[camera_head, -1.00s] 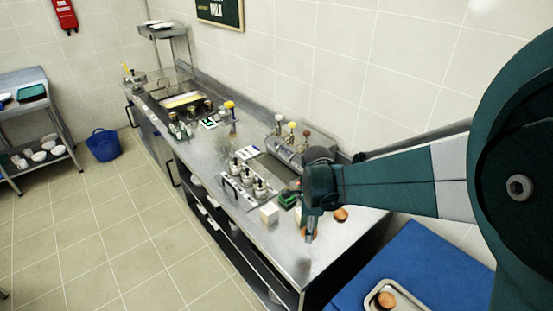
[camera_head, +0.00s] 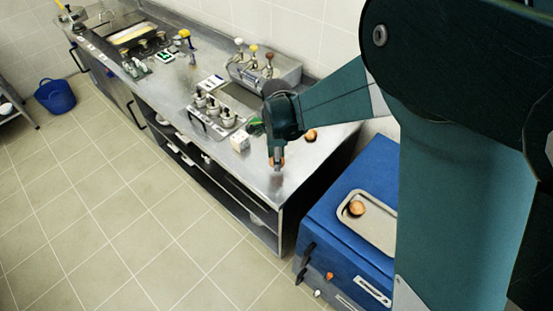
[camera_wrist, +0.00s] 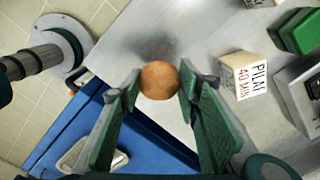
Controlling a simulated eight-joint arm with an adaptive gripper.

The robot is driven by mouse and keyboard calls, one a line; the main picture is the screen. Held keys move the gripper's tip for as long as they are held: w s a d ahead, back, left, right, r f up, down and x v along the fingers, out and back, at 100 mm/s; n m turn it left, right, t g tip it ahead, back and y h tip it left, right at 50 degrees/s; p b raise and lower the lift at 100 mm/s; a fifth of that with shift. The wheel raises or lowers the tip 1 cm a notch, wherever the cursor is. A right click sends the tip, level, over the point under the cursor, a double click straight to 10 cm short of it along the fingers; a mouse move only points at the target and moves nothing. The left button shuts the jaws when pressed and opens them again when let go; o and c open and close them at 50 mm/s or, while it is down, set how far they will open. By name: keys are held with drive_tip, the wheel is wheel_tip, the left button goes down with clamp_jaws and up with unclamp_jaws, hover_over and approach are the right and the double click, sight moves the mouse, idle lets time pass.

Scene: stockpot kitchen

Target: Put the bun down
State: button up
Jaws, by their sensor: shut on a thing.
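In the wrist view a round brown bun (camera_wrist: 159,80) sits between the two green fingertips of my gripper (camera_wrist: 161,86), which is shut on it. Behind the bun is the steel counter (camera_wrist: 215,30) with a dark patch like a shadow or reflection. In the head view my gripper (camera_head: 277,168) points down over the near end of the counter (camera_head: 255,185). The held bun is mostly hidden there by the fingers. I cannot tell whether the bun touches the counter or hangs just above it.
Another bun (camera_head: 310,135) lies on the counter right of my gripper. A white block (camera_head: 239,141), lettered in the wrist view (camera_wrist: 243,78), stands to the left. A blue cabinet (camera_head: 330,195) beyond the counter's end bears a tray (camera_head: 380,235) with a bun (camera_head: 357,208).

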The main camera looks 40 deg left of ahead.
sight(277, 173)
drive_tip(key=shift+f, duration=0.7)
drive_tip(key=shift+f, duration=0.15)
drive_tip(key=shift+f, duration=1.75)
drive_tip(key=shift+f, duration=0.1)
drive_tip(key=o, duration=0.8)
drive_tip(key=shift+o, duration=0.3)
wheel_tip(277, 173, up, 12)
drive_tip(key=shift+r, duration=0.15)
